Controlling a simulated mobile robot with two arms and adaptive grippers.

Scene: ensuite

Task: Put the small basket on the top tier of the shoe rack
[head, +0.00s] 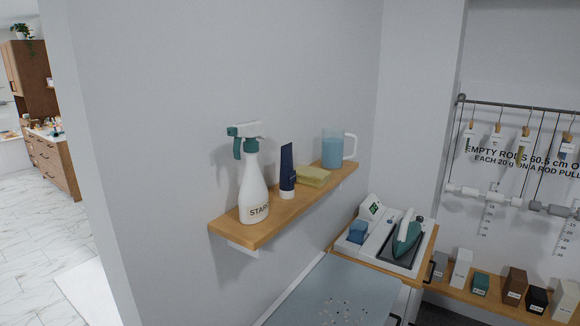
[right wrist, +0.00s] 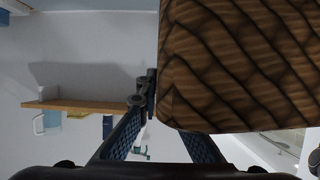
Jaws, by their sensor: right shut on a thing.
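The small basket (right wrist: 240,65), brown with a dark diagonal woven pattern, fills the upper right of the right wrist view. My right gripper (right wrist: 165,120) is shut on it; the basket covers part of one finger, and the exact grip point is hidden. The basket does not show in the head view. No shoe rack can be made out in either view. My left gripper is not in view.
A wooden wall shelf (head: 276,216) holds a spray bottle (head: 252,190), a dark tube (head: 287,172), a sponge (head: 313,177) and a blue jug (head: 333,149). An iron (head: 406,236) stands on a stand at its right. Several small boxes (head: 514,285) line a low ledge; rods hang above.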

